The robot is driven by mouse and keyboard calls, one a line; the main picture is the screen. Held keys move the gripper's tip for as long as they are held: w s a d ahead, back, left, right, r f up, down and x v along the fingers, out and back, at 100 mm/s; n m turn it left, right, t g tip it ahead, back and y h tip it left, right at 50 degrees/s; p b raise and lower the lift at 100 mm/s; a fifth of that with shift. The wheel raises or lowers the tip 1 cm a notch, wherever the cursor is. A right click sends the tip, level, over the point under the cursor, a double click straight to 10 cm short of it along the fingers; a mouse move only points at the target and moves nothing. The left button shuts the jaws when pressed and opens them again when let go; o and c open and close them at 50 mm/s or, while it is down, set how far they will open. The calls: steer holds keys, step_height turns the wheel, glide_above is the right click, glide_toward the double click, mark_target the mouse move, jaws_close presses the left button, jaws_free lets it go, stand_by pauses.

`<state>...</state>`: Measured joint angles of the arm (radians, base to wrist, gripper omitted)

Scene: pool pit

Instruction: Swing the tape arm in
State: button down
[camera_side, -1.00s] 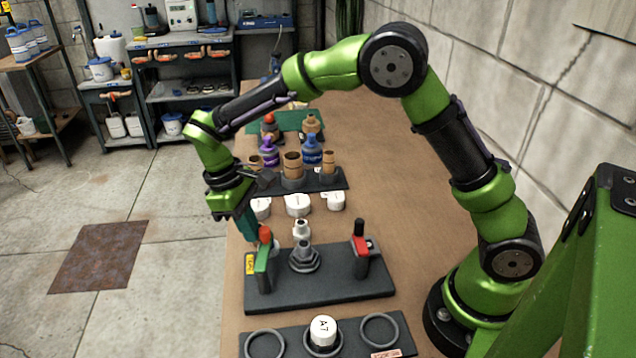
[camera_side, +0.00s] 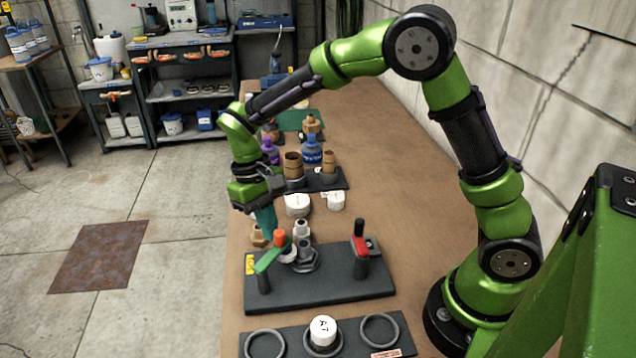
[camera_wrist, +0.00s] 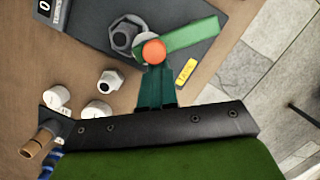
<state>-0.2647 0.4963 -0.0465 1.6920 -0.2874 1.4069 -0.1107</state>
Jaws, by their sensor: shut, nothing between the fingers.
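The tape arm is a green lever (camera_side: 270,257) with an orange-red knob (camera_side: 280,237) on a short post at the left of a dark base plate (camera_side: 322,290). A white tape roll (camera_side: 288,254) sits at the lever's free end, close to the grey hex fitting (camera_side: 304,262) in the plate's middle. The lever (camera_wrist: 190,36) and knob (camera_wrist: 154,51) also show in the wrist view. My gripper (camera_side: 270,228) is shut and empty, its teal fingertips right beside the knob, seemingly touching it; in the wrist view the fingers (camera_wrist: 154,82) end at the knob.
A red-handled post (camera_side: 360,245) stands at the plate's right. A rack with a white cap marked A7 (camera_side: 323,331) lies in front. White caps (camera_side: 298,205) and a tray of bottles and brown fittings (camera_side: 325,180) stand behind. The bench at right is clear.

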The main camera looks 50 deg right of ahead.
steer(key=shift+s, duration=0.15)
steer(key=w, duration=0.2)
steer(key=w+f, duration=0.1)
steer(key=w, duration=0.1)
steer(key=shift+w+d+f, duration=0.15)
steer(key=shift+d, duration=0.05)
steer(key=v, duration=1)
steer(key=shift+a, duration=0.1)
steer(key=s+d+r+m+t, duration=0.1)
steer(key=s+d+r+t, duration=0.1)
steer(key=s, duration=0.5)
steer(key=s+d+r+t+y, duration=0.1)
steer(key=s+d+r+t, duration=0.1)
steer(key=s+t, duration=0.2)
steer(key=s+d+r+m+t, duration=0.1)
steer(key=s+t, duration=0.3)
steer(key=s, duration=0.6)
steer(key=shift+d+r+m+y, duration=0.3)
steer(key=shift+d+r, duration=0.5)
steer(key=shift+d, duration=0.1)
